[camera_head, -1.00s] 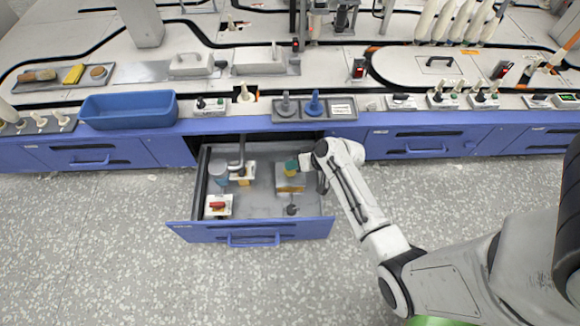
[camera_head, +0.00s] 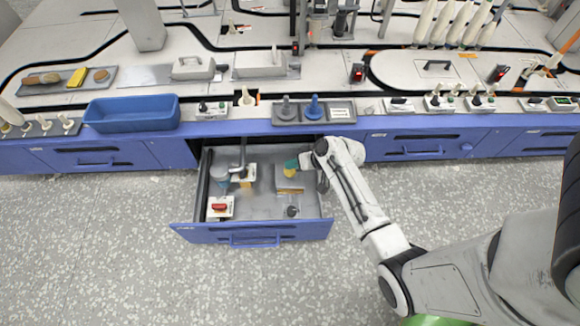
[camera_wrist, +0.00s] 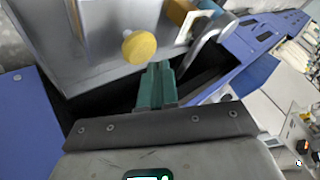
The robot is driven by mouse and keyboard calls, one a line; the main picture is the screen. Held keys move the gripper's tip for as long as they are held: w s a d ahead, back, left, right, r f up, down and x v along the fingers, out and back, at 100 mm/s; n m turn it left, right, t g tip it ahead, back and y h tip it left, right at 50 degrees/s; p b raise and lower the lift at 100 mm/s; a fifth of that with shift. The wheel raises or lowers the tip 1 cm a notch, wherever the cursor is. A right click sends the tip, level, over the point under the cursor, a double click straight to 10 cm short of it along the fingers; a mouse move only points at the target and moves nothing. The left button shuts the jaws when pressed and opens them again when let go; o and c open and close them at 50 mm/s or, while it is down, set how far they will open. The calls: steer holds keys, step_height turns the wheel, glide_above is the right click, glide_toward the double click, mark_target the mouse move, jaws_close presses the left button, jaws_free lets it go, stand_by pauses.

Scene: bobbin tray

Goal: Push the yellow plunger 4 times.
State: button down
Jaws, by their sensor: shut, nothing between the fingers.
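The yellow plunger (camera_head: 290,173) is a round knob on a pale box (camera_head: 289,187) inside the open drawer. In the wrist view its yellow disc-like top (camera_wrist: 139,47) shows whole, beyond and a little left of the fingertips. My gripper (camera_head: 291,164) has green fingers, shut and empty, just behind the plunger in the head view.
The drawer (camera_head: 254,232) also holds a red switch on a white plate (camera_head: 220,207), a grey bent pipe (camera_head: 240,160), a light blue cylinder (camera_head: 220,173) and a dark knob (camera_head: 292,211). A blue bin (camera_head: 131,113) stands on the bench above. The floor in front is clear.

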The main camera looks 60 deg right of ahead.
mark_target(293, 171)
steer(key=shift+r, duration=0.15)
steer(key=shift+r+p, duration=2.35)
steer(key=shift+r, duration=0.1)
